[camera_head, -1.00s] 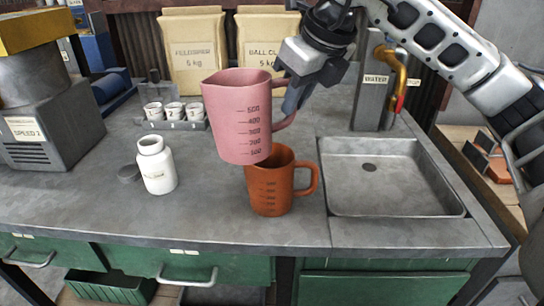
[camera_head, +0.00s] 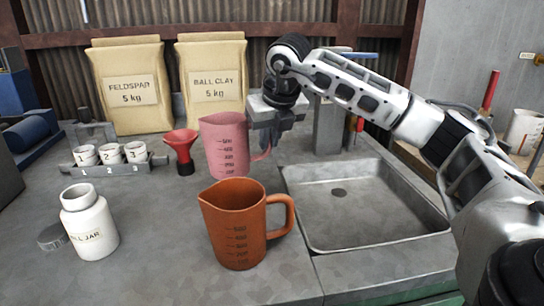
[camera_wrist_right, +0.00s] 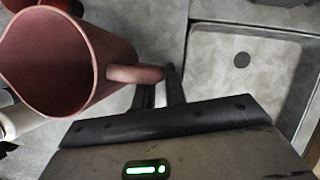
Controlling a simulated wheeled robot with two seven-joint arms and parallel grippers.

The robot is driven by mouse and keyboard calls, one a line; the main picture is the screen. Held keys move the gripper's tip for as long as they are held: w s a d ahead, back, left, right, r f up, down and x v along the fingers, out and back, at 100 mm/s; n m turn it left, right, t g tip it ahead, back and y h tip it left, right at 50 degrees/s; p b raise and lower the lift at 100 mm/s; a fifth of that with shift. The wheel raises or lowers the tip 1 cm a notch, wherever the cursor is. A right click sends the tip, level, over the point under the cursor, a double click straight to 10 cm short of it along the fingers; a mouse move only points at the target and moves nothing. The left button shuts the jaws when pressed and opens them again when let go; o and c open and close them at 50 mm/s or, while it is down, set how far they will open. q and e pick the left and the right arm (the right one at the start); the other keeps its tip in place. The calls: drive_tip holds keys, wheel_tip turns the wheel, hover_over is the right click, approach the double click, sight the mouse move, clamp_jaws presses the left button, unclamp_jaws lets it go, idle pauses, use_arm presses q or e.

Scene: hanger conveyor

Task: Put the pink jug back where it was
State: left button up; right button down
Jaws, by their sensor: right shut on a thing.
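The pink jug (camera_head: 224,146) is upright at the back of the bench, behind the orange jug (camera_head: 238,235) and right of a red funnel. Its handle points right. My right gripper (camera_head: 268,136) is shut on that handle. In the right wrist view, the fingers (camera_wrist_right: 162,88) meet the handle of the pink jug (camera_wrist_right: 60,62), which looks empty inside. I cannot tell whether the jug's base touches the bench. My left gripper is not in view.
A red funnel (camera_head: 182,152) and a rack (camera_head: 120,170) with small cups stand left of the pink jug. Sacks (camera_head: 212,80) stand behind. A white jar (camera_head: 88,225) is at front left. The sink (camera_head: 365,205) is at right.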

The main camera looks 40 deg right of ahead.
drive_tip(key=shift+w+d+f, duration=0.3)
drive_tip(key=shift+d+f, duration=0.15)
drive_tip(key=shift+f, duration=0.15)
drive_tip(key=f, duration=0.3)
drive_tip(key=shift+w+d+f, duration=0.15)
drive_tip(key=shift+d, duration=0.25)
drive_tip(key=shift+f, duration=0.45)
drive_tip(key=c, duration=1.4)
unclamp_jaws()
drive_tip(key=shift+c, duration=0.2)
